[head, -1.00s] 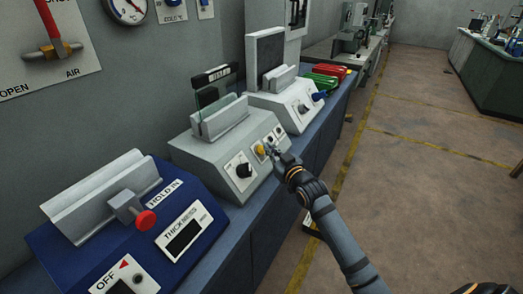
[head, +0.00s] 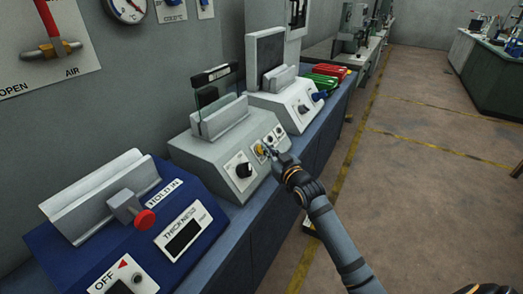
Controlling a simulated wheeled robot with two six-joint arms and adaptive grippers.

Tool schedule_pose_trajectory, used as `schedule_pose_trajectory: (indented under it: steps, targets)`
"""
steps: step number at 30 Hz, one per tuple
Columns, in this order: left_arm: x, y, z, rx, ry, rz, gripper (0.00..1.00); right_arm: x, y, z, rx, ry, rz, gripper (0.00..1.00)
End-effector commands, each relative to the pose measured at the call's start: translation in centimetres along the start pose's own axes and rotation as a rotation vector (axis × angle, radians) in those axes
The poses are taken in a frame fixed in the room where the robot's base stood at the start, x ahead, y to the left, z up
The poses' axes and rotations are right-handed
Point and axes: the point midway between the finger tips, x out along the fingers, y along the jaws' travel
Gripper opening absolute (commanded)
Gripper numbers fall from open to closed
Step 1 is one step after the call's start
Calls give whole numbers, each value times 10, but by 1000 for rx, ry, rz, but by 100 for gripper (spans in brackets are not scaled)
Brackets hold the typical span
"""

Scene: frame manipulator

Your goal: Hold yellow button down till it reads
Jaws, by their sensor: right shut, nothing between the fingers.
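The yellow button (head: 260,150) is on the sloped front panel of the grey device (head: 215,150), to the right of a black knob (head: 244,170). My right gripper (head: 266,150) is shut and empty, with its fingertips at the button and covering part of it. They look to be touching it, but I cannot tell how far the button is pressed. No lit reading is visible on the grey device. My left gripper is not in view.
A blue device with a red knob (head: 146,219) and a dark thickness display (head: 184,237) stands at the near left. Another grey device (head: 290,107) and red and green items (head: 323,78) stand farther along the bench.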

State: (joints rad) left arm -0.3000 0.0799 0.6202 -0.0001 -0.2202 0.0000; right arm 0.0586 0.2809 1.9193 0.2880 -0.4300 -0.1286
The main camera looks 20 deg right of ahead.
Motion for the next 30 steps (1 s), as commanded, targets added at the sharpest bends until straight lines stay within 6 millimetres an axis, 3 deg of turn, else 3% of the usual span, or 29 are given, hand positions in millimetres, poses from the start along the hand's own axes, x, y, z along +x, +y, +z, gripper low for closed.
schedule_pose_trajectory:
  steps: [30]
  targets:
    - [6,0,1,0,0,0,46,7,-5,6,0,-2,0,0]
